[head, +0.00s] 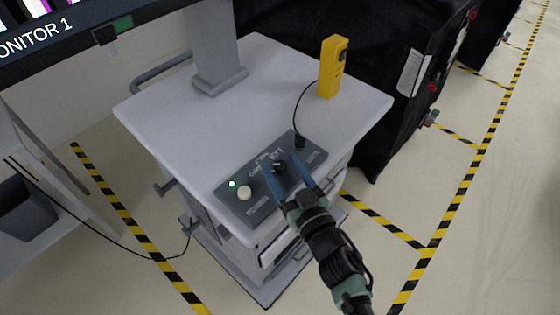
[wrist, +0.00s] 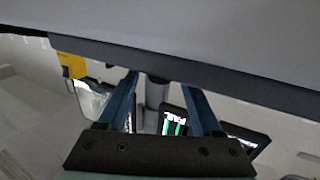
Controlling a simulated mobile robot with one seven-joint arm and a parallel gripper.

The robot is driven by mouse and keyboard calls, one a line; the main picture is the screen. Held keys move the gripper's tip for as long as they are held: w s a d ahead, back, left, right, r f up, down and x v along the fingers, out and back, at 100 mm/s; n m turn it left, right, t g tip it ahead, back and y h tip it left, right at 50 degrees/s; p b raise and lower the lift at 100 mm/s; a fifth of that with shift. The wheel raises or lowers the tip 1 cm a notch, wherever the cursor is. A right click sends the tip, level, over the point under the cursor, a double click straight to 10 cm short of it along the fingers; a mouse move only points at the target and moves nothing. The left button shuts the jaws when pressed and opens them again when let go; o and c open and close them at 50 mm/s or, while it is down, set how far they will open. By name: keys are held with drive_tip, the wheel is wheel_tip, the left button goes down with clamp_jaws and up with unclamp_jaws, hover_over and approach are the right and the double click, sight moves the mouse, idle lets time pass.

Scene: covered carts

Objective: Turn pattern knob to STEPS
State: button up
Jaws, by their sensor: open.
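A dark grey control box (head: 257,203) lies on the front of a grey cart top. It carries a black knob (head: 279,168), a white round button (head: 244,193) and a small green light (head: 232,184). Its labels are too small to read. My gripper (head: 281,161) is open, with one blue finger on each side of the knob. Contact cannot be told. In the wrist view the box (wrist: 200,73) is a dark band, and the knob (wrist: 158,79) shows between the open fingers (wrist: 165,80). The knob's pointer direction cannot be made out.
A yellow handheld unit (head: 332,67) stands at the cart's back right, with a black cord to the box. A monitor (head: 70,27) and its post (head: 213,50) rise at the back left. Black covered carts (head: 370,80) stand behind. The cart top (head: 170,110) is otherwise clear.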

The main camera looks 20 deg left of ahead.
drive_tip(key=shift+w+a, duration=0.5)
clamp_jaws()
